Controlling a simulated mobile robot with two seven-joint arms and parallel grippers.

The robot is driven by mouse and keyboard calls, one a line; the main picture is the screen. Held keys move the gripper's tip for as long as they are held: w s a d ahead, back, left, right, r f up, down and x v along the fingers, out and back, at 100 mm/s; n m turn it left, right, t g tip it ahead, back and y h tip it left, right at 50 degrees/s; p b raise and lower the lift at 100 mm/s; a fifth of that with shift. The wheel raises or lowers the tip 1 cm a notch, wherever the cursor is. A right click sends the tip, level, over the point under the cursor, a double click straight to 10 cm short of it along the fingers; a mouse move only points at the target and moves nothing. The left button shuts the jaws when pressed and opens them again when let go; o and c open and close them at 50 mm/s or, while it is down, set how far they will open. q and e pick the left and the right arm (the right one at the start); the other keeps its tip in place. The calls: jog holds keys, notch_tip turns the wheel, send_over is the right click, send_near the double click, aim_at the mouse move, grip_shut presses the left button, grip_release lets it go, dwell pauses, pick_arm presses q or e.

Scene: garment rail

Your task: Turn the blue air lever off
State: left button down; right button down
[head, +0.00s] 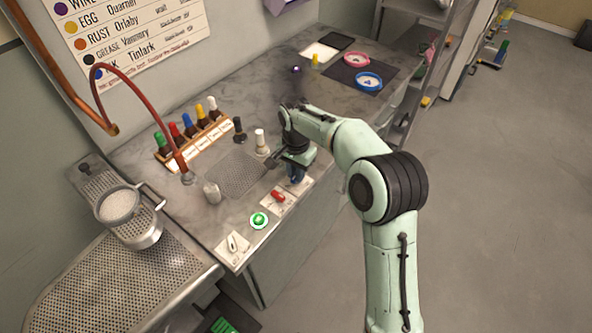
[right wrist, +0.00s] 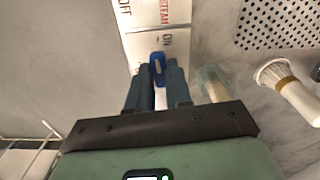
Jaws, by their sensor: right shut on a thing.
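The blue air lever (right wrist: 157,64) shows in the right wrist view as a small upright blue piece between the fingertips. My right gripper (right wrist: 157,78) is shut on it, with one dark finger on each side. The white label plate (right wrist: 145,44) behind it carries partly readable lettering. In the head view my right gripper (head: 296,174) is low at the front edge of the counter and hides most of the lever and its plate. My left gripper is not in view.
A red lever (head: 278,196), a green button (head: 258,220) and a white lever (head: 233,243) line the counter's front edge. A white-handled brush (head: 261,142) and a dark brush (head: 239,130) stand behind my gripper. A bottle rack (head: 200,133) is farther back.

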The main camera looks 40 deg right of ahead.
jog(key=n+p, duration=0.1)
jog(key=n, duration=0.3)
jog(key=shift+p, duration=0.3)
jog(key=n+p, duration=0.1)
jog(key=n, duration=0.2)
jog(key=shift+n, duration=0.4)
jog(key=n+p, duration=0.1)
jog(key=n, duration=0.3)
pick_arm(q)
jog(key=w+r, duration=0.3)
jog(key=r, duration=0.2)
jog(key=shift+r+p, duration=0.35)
jog(key=shift+p, duration=0.1)
pick_arm(e)
jog(key=shift+n, duration=2.5)
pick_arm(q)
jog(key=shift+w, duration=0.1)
pick_arm(e)
jog(key=c, duration=1)
grip_release()
jog(key=shift+c, duration=0.2)
